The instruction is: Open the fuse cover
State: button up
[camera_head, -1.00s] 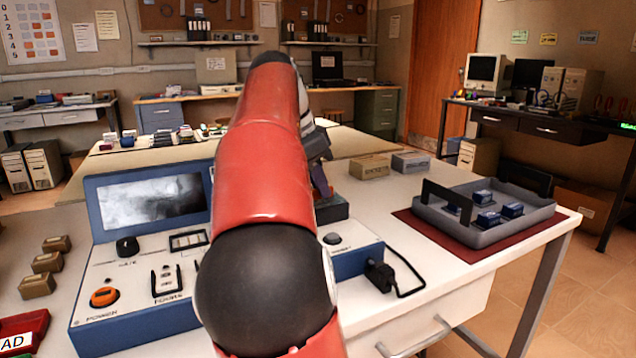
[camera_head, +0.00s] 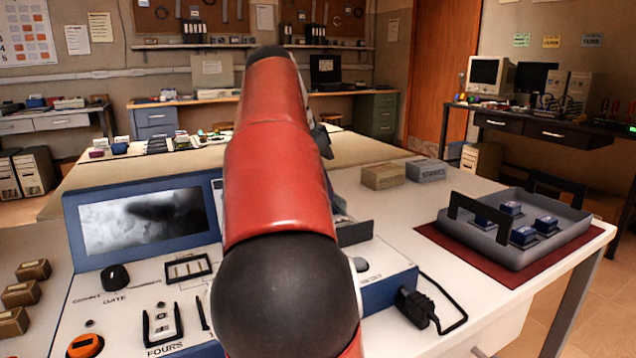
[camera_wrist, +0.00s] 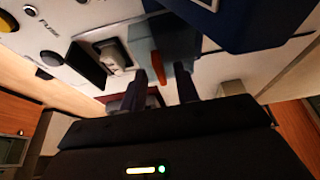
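The blue-and-white console (camera_head: 140,285) stands on the white table, with a screen and several controls. In the wrist view a label reading FUSE (camera_wrist: 47,28) is on its panel. Near it are a dark flat piece (camera_wrist: 84,62) and a pale socket-like part (camera_wrist: 114,56). A grey-blue block (camera_wrist: 165,38) with an orange strip (camera_wrist: 158,66) lies just beyond my fingertips; I cannot tell for certain which part is the fuse cover. My gripper (camera_wrist: 170,74) has its two dark fingers apart, close to the block; contact is unclear. My red arm hides the gripper in the head view.
A black plug and cable (camera_head: 425,308) stick out at the console's right. A grey tray (camera_head: 470,243) with blue blocks sits on a dark red mat (camera_head: 445,240) at the right. Two small boxes (camera_head: 384,176) (camera_head: 427,170) stand behind. Brown blocks (camera_head: 22,293) lie at the left.

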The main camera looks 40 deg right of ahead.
jog(key=p+v, duration=0.2)
jog(key=v, duration=0.5)
jog(key=shift+r, duration=0.35)
jog(key=shift+a, duration=0.15)
